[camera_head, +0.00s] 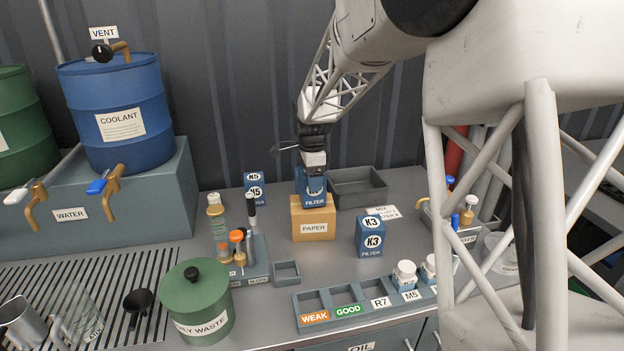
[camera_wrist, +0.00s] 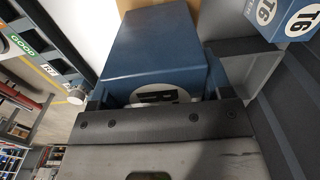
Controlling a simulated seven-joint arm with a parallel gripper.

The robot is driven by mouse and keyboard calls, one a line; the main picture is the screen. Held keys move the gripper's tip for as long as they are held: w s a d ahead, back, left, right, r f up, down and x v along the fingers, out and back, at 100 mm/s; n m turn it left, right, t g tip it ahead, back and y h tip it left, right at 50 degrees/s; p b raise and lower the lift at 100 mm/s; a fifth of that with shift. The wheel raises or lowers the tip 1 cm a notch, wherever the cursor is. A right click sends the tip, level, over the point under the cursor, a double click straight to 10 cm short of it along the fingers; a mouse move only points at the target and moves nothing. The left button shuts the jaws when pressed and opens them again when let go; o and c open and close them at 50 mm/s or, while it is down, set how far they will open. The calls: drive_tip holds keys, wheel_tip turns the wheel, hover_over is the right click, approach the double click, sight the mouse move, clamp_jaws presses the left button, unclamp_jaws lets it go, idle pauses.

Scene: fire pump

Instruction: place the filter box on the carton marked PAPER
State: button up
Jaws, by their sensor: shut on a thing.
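My gripper (camera_head: 313,170) points down and is shut on a blue filter box (camera_head: 314,196), whose marking is mostly hidden by the fingers. The box is upright directly over the tan carton marked PAPER (camera_head: 313,229). Its lower edge meets the carton's top in the picture; I cannot tell whether it rests there or hangs just above. In the wrist view the held box (camera_wrist: 155,45) fills the space between the jaws, with part of a round white label showing. A sliver of tan shows beyond it.
A K3 filter box (camera_head: 370,237) stands right of the carton, and another blue box (camera_head: 255,189) stands back left. A grey open tray (camera_head: 358,188) is close behind the carton. A T6 box (camera_wrist: 285,18) shows in the wrist view.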

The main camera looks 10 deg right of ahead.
drive_tip(key=shift+f, duration=0.25)
drive_tip(key=shift+f, duration=0.15)
drive_tip(key=o, duration=1.2)
wheel_tip(320, 180, up, 12)
drive_tip(key=shift+f, duration=0.1)
drive_tip(key=shift+r, duration=0.25)
drive_tip(key=shift+s, duration=0.1)
idle(0.4)
